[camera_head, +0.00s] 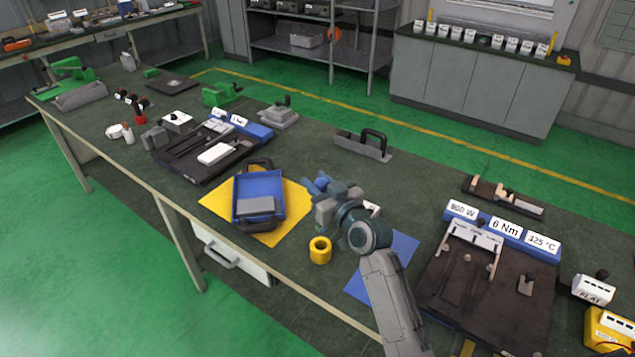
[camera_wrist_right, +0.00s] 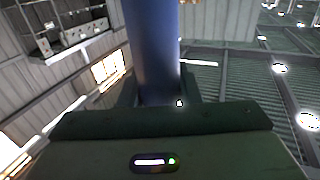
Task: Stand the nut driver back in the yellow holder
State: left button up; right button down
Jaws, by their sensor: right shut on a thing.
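The yellow holder (camera_head: 320,251), a short round cup with an open top, stands on the dark green bench. My right gripper (camera_head: 325,197) is just above and behind it in the head view. It is shut on the nut driver (camera_head: 321,183), of which only a small blue part shows there. In the right wrist view the nut driver (camera_wrist_right: 152,45) is a thick blue cylinder between the fingers; its far end is out of the frame. The rest of the nut driver is hidden by my gripper. My left gripper is not in view.
A blue tray (camera_head: 261,184) on a yellow mat (camera_head: 222,199) lies left of the holder. A blue mat (camera_head: 391,260) lies under my right arm. A dark fixture board (camera_head: 440,283) with labels is at right, and a black-handled grey tool (camera_head: 361,146) lies behind.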

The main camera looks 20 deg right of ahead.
jog(key=shift+f+b, duration=0.6)
jog(key=shift+f, duration=0.2)
jog(key=shift+f+b, duration=1.65)
jog(key=shift+f, duration=0.2)
jog(key=shift+s, duration=0.1)
jog(key=shift+f+b, duration=2.9)
jog(key=shift+f, duration=0.1)
jog(key=c, duration=1)
grip_release()
jog(key=shift+o, duration=0.2)
jog(key=shift+f, duration=0.1)
